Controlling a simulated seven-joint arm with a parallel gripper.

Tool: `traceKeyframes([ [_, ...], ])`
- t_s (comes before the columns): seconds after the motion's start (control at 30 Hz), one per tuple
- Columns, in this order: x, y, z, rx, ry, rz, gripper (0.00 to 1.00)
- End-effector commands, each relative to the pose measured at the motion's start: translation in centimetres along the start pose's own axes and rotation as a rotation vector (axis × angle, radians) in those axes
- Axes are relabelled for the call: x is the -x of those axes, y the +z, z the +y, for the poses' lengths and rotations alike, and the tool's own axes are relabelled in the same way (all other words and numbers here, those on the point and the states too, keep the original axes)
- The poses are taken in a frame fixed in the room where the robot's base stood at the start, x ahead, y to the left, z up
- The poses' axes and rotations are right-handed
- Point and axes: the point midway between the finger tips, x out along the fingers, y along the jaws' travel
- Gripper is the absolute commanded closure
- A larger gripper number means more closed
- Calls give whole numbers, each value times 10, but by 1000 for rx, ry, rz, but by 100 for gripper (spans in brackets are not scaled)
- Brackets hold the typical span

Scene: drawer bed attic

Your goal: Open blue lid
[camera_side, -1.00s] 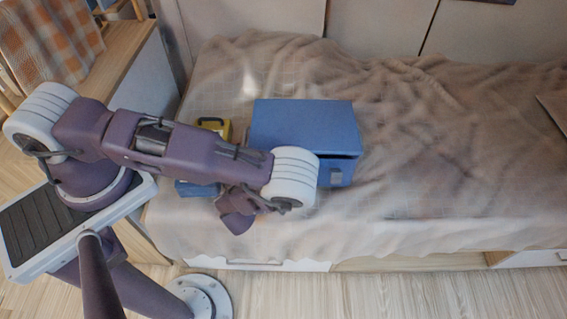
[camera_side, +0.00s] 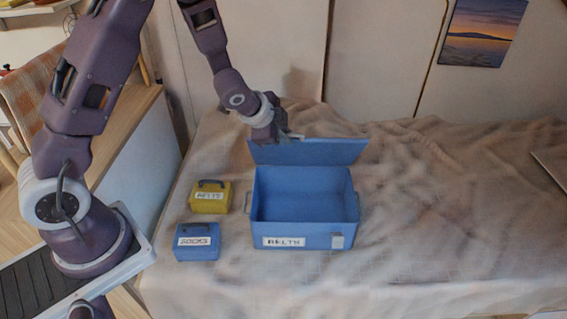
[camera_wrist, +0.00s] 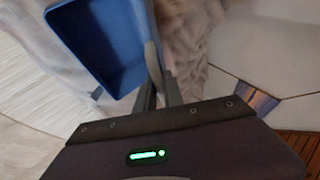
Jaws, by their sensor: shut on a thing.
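The large blue box (camera_side: 320,240) stands on the bed with a white "BELTS" label on its front. Its blue lid (camera_side: 320,153) stands raised along the back edge, and the box interior shows empty. My gripper (camera_side: 292,136) is at the upper left edge of the lid, shut on it. In the wrist view, the lid (camera_wrist: 151,55) shows nearly edge-on between my gripper's fingers (camera_wrist: 158,92). The open box (camera_wrist: 95,40) shows to its left there. The exact finger contact is small in the side view.
A small yellow box (camera_side: 210,203) labelled "BELTS" and a small blue box (camera_side: 197,247) labelled "SOCKS" stand left of the large box. The bed (camera_side: 450,210) to the right is clear. The wall (camera_side: 375,75) rises behind.

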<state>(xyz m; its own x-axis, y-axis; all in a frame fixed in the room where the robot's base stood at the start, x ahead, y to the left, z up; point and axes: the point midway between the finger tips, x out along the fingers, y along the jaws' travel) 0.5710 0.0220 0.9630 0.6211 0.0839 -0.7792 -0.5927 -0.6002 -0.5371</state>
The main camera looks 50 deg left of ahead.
Motion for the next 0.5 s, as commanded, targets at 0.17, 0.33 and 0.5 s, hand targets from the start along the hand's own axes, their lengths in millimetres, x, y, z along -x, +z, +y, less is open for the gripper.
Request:
traceKeyframes([
  [0.17,-1,1,-40,4,-6,2,100],
  [0.33,-5,2,-67,3,-5,3,100],
  [0.5,-9,4,-84,2,-4,2,100],
])
